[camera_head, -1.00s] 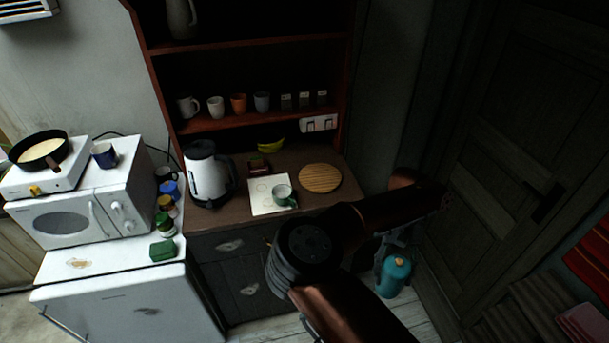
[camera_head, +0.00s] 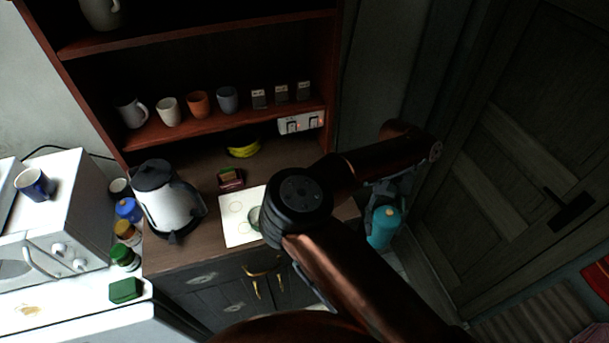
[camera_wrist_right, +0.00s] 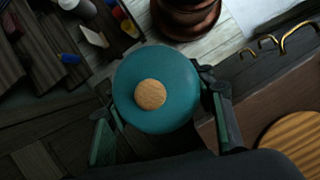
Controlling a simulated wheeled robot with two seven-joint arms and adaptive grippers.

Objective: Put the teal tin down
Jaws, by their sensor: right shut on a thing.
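The teal tin (camera_head: 383,230) is in my right gripper (camera_head: 388,198), right of the counter and in front of the dark door. In the right wrist view the tin's round teal lid (camera_wrist_right: 178,75) with its cork-coloured knob faces the camera. My right gripper (camera_wrist_right: 163,115) is shut on it, with a finger on each side. The tin's underside is hidden, so I cannot tell its height above what lies below. My left gripper is out of view.
The wooden counter (camera_head: 165,256) holds a white kettle (camera_head: 168,205), a white sheet (camera_head: 236,226) and a partly hidden mug (camera_head: 255,218). A round wooden board (camera_wrist_right: 298,140) shows in the right wrist view. My arm hides the counter's right part. Cups line the shelf (camera_head: 190,129).

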